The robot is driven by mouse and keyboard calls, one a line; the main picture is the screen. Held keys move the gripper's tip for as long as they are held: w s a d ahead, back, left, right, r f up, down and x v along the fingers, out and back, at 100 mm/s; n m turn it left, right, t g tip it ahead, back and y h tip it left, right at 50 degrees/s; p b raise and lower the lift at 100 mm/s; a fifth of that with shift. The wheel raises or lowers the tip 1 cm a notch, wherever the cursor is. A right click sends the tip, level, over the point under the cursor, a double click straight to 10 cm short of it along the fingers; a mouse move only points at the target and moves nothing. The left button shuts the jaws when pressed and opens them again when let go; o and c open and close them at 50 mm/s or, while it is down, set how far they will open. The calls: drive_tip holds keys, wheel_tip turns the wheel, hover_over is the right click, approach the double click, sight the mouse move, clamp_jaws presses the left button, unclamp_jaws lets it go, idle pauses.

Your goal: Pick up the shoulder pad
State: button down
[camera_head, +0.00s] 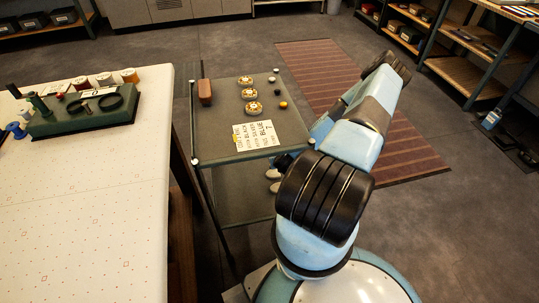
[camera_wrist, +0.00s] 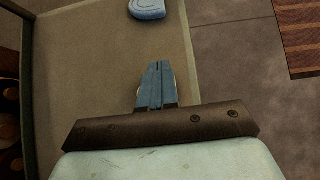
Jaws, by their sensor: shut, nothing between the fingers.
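A pale blue, rounded pad (camera_wrist: 147,8), which looks like the shoulder pad, lies on a grey-brown surface at the top edge of the wrist view. The picture's edge cuts off its far side. My gripper (camera_wrist: 160,68) is shut and empty, its blue fingertips together. It points toward the pad, with a clear gap between them in the picture. In the head view my arm hides much of the area around the gripper, and I cannot make out the pad there for certain.
The grey cart (camera_head: 222,126) carries a brown-red case (camera_head: 205,91), three patterned round pieces (camera_head: 249,94) and a lettered card (camera_head: 256,136). A pale worktable (camera_head: 85,215) stands at left with a green stand (camera_head: 85,121). A striped rug (camera_head: 318,75) lies beyond my arm.

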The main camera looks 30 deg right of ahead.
drive_tip(key=x, duration=0.9)
drive_tip(key=shift+w+f, duration=0.15)
drive_tip(key=shift+w, duration=0.05)
drive_tip(key=w, duration=0.1)
drive_tip(key=w+d, duration=0.1)
drive_tip(key=w, duration=0.1)
drive_tip(key=shift+f, duration=0.2)
drive_tip(key=shift+w+d, duration=0.15)
drive_tip(key=shift+w, duration=0.45)
drive_tip(key=shift+w, duration=0.1)
drive_tip(key=w, duration=0.2)
drive_tip(key=w+d, duration=0.1)
drive_tip(key=w, duration=0.1)
drive_tip(key=shift+w+d, duration=0.2)
drive_tip(key=shift+w, duration=0.05)
